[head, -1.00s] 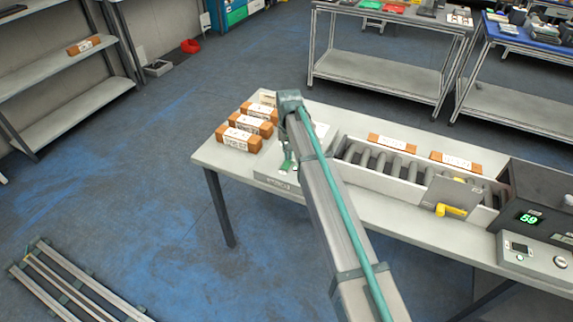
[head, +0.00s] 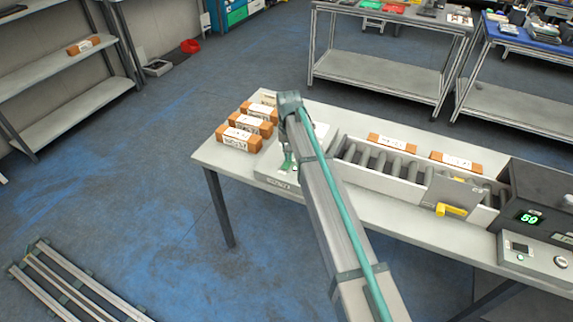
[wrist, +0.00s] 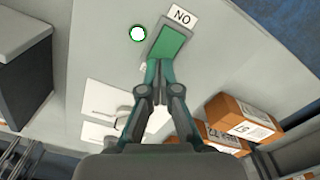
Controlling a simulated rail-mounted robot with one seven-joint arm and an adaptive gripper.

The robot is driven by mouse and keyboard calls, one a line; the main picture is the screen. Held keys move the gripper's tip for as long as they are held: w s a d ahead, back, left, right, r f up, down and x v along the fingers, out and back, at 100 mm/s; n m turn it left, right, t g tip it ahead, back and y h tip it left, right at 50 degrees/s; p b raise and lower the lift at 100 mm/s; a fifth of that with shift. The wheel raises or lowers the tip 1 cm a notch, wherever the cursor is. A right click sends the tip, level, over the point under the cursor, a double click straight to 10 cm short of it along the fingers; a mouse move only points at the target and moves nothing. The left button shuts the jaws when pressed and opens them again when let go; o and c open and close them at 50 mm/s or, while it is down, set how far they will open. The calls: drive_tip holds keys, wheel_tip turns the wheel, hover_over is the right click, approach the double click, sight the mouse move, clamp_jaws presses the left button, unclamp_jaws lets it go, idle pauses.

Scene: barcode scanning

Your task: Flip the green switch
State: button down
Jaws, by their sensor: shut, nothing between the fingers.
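The green switch (wrist: 174,44) is a rectangular rocker on a light grey panel in the wrist view, beside a white label that reads upside down. My gripper (wrist: 160,68) is shut and empty, its teal fingertips at the near edge of the switch. I cannot tell whether they touch it. A round white indicator with a green rim (wrist: 138,33) sits left of the switch. In the head view my gripper (head: 288,163) is low over the left part of the table, and my arm hides the switch there.
Orange-brown labelled boxes (head: 239,138) stand left of my gripper. A roller conveyor (head: 380,161) with a yellow handle (head: 451,210) runs right, to a dark machine with a green display (head: 529,218). The table's front edge (head: 262,193) is close to my gripper.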

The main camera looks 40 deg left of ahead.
sight(288, 162)
drive_tip(key=shift+f+b, duration=0.3)
drive_tip(key=shift+f, duration=0.6)
idle(0.4)
drive_tip(key=shift+r+p, duration=1.6)
drive_tip(key=shift+r, duration=1.9)
